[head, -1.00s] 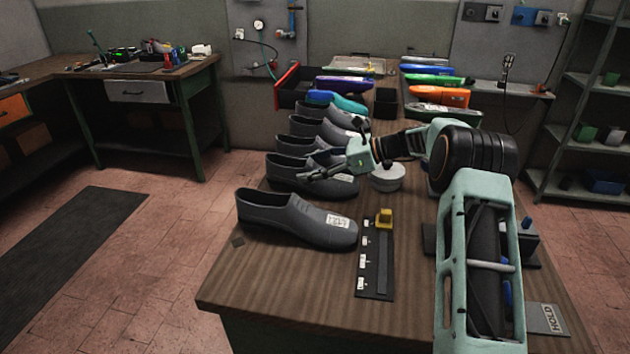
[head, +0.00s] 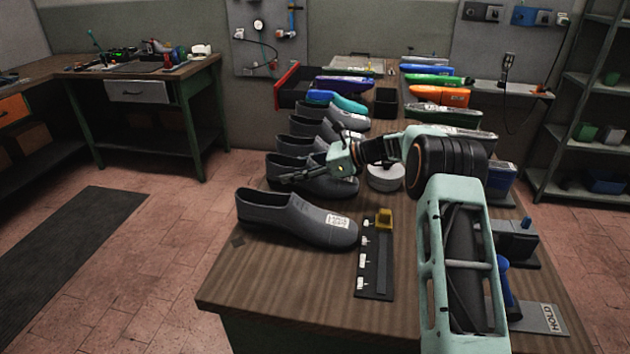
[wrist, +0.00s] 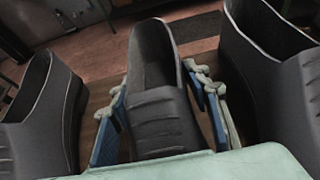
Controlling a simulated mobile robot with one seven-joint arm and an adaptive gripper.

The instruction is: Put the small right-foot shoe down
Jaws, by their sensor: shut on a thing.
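Several dark grey slip-on shoes stand in a row along the left side of the wooden bench (head: 240,283). The nearest shoe (head: 285,216) has a white label on its toe. My gripper (head: 300,177) reaches in from the right over the second shoe from the front. In the wrist view my gripper (wrist: 160,112) is shut on a grey shoe (wrist: 160,120), its blue-padded fingers along both sides. The held shoe sits upright between a shoe on the left (wrist: 35,120) and one on the right (wrist: 270,75). Its sole is hidden, so I cannot tell whether it touches the bench.
A black strip with a yellow slider (head: 384,220) lies right of the nearest shoe. A white round pot (head: 385,178) stands behind it. Coloured shoe forms (head: 438,95) fill the back right. A HOLD plate (head: 548,318) lies at the front right. The bench's front left is clear.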

